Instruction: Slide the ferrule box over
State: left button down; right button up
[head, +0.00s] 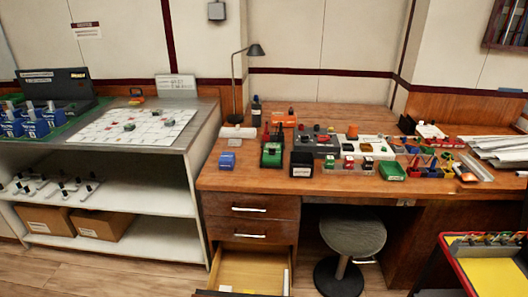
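Several small boxes stand on the wooden desk (228,183), and I cannot tell for sure which one is the ferrule box. A blue box (227,161) sits near the desk's left front. A black open box (301,170) with a white label sits at the front edge, right of a green device (271,155). A low green tray (391,173) lies further right, also near the front edge. Small labels are too small to read. Neither of my grippers shows in the head view.
A desk lamp (236,85) stands behind. A stool (352,238) stands below, left of a yellow-lined cart (492,272). The lower drawer (250,270) is open. A workbench (190,140) stands left. Bare desk shows around the blue box.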

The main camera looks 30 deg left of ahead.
aim_at(227, 161)
jog(key=j+z, duration=0.25)
jog(key=z, duration=0.15)
jog(key=j+z, duration=0.6)
jog(key=z, duration=0.15)
jog(key=j+z, duration=0.35)
jog(key=k+l, duration=0.05)
jog(key=l, duration=0.05)
